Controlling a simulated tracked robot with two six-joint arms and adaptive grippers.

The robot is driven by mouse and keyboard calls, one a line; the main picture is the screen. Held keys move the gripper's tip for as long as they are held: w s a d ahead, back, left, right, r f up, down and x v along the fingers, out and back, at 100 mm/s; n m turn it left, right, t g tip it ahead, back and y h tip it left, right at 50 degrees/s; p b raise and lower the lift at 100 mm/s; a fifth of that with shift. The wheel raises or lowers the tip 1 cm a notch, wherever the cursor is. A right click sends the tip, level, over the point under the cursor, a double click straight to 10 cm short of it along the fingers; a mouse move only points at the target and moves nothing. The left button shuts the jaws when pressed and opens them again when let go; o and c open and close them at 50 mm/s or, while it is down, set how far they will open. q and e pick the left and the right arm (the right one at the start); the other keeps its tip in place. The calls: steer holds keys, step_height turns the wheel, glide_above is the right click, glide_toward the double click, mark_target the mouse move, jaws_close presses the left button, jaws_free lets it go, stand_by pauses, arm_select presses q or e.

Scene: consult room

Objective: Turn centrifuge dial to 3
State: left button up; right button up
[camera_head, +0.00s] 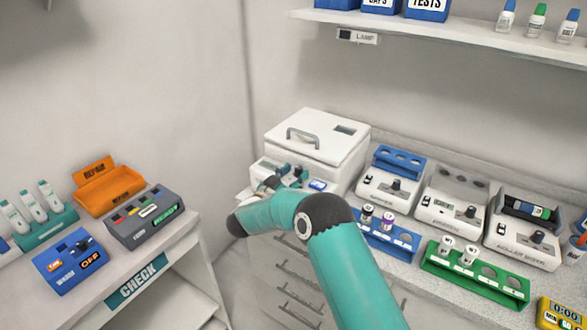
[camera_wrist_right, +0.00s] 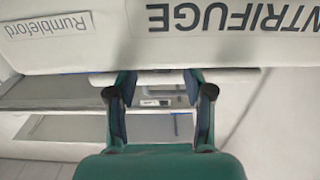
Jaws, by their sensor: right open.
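The centrifuge (camera_head: 316,137) is a white box with a handled lid, standing at the left end of the back counter. In the right wrist view, its white face (camera_wrist_right: 120,45) crosses the top with upside-down lettering, cut off at the edge. My right gripper (camera_head: 284,177) is in front of the centrifuge's front panel and covers part of it. In the wrist view the two fingers (camera_wrist_right: 158,100) are apart with nothing held between them. The dial cannot be made out, and contact cannot be judged. My left gripper is not in view.
Right of the centrifuge stand white devices with knobs (camera_head: 394,186), a blue rack (camera_head: 385,238) and a green rack (camera_head: 475,272). A shelf (camera_head: 470,35) hangs above. Left is a side table with an orange tray (camera_head: 105,188) and control boxes. Drawers (camera_head: 290,285) are below.

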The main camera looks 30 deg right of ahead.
steer(key=shift+x, duration=0.85)
jaws_close()
steer(key=shift+s+d+f+n+t+y+b, duration=0.1)
steer(key=shift+n+t+y+b, duration=0.25)
steer(key=shift+n+t+b, duration=0.25)
steer(key=shift+d+f+n+t+y+b, duration=0.1)
steer(key=shift+n+t+y+b, duration=0.3)
steer(key=shift+t, duration=0.4)
steer(key=shift+a+r+n+t+y+b, duration=0.15)
steer(key=shift+n+t+y+b, duration=0.2)
steer(key=shift+n+t, duration=0.25)
jaws_free()
